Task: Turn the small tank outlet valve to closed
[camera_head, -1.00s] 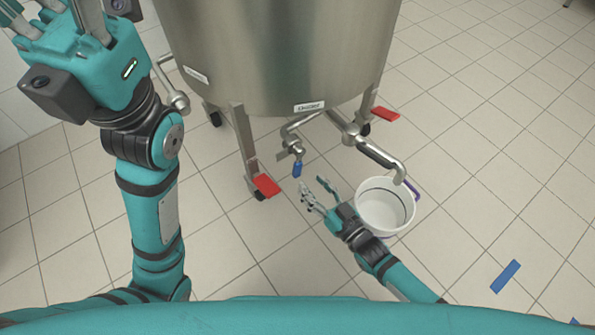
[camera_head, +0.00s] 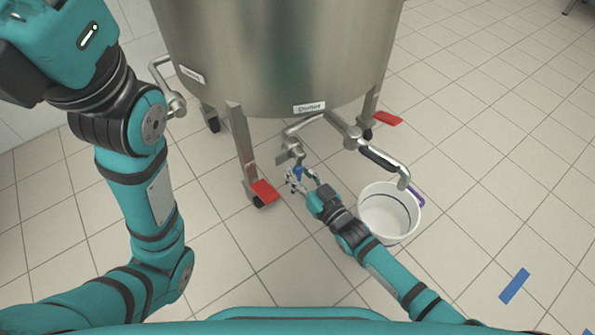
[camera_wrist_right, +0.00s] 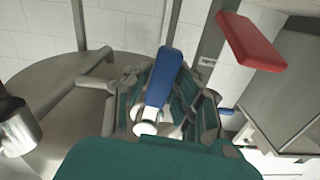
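The small outlet valve (camera_head: 291,155) hangs under the steel tank (camera_head: 280,50) on a short bent pipe. Its blue handle (camera_head: 298,173) points down. My right gripper (camera_head: 303,181) is at the handle, with its fingers apart on either side. In the right wrist view the blue handle (camera_wrist_right: 163,75) lies between the open fingers (camera_wrist_right: 160,105); I cannot tell whether they touch it. My left gripper's body (camera_head: 60,40) is raised at the upper left; its fingers are out of frame.
A larger outlet pipe (camera_head: 378,158) ends above a white bucket (camera_head: 389,213) to the right of my right arm. Tank legs with red caster pedals (camera_head: 265,191) (camera_head: 387,118) stand nearby. Another valve pipe (camera_head: 170,95) is at the tank's left.

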